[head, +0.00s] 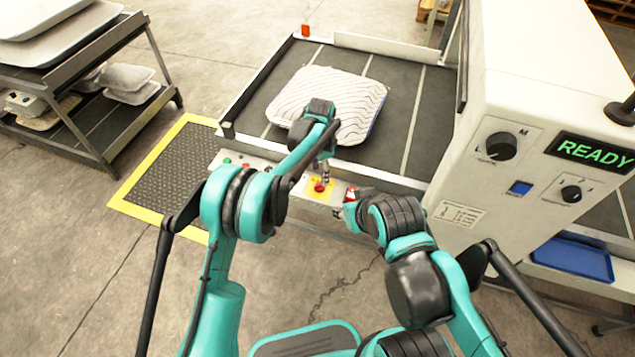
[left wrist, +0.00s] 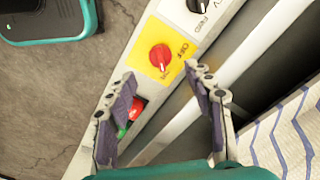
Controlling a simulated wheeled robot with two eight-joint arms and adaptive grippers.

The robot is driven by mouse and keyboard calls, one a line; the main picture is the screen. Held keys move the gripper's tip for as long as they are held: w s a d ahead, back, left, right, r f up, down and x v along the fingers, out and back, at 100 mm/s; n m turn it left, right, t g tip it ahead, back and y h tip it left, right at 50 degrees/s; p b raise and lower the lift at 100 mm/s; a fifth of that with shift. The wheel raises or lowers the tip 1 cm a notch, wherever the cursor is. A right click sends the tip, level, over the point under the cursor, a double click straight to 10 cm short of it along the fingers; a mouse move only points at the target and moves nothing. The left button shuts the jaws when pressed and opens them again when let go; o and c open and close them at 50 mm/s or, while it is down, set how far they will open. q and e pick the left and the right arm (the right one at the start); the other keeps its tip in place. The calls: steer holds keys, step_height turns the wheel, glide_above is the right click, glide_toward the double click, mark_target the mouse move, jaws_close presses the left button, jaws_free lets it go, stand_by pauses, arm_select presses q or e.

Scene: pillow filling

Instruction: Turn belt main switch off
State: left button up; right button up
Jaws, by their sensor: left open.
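The belt main switch is a red rotary knob (left wrist: 160,57) on a yellow plate marked OFF and ON. Its pale pointer line seems to point down toward the ON label in the left wrist view. In the head view the knob (head: 319,187) sits on the front control panel of the belt. My left gripper (left wrist: 160,95) is open and empty, with its fingers above the panel; it also shows in the head view (head: 324,176). The knob appears just beyond the fingertips, and I see no contact.
Red and green buttons (left wrist: 137,107) sit beside the yellow plate, partly behind a finger. A black knob (left wrist: 198,5) is on its other side. A striped pillow (head: 328,100) lies on the belt (head: 395,80). A machine (head: 545,90) reading READY stands right; a rack (head: 75,85) stands left.

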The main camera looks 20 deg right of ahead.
mark_target(320, 184)
arm_select(q)
step_height(320, 184, down, 6)
steer(key=shift+f+b, duration=0.2)
steer(key=shift+b, duration=0.85)
steer(key=c, duration=1.2)
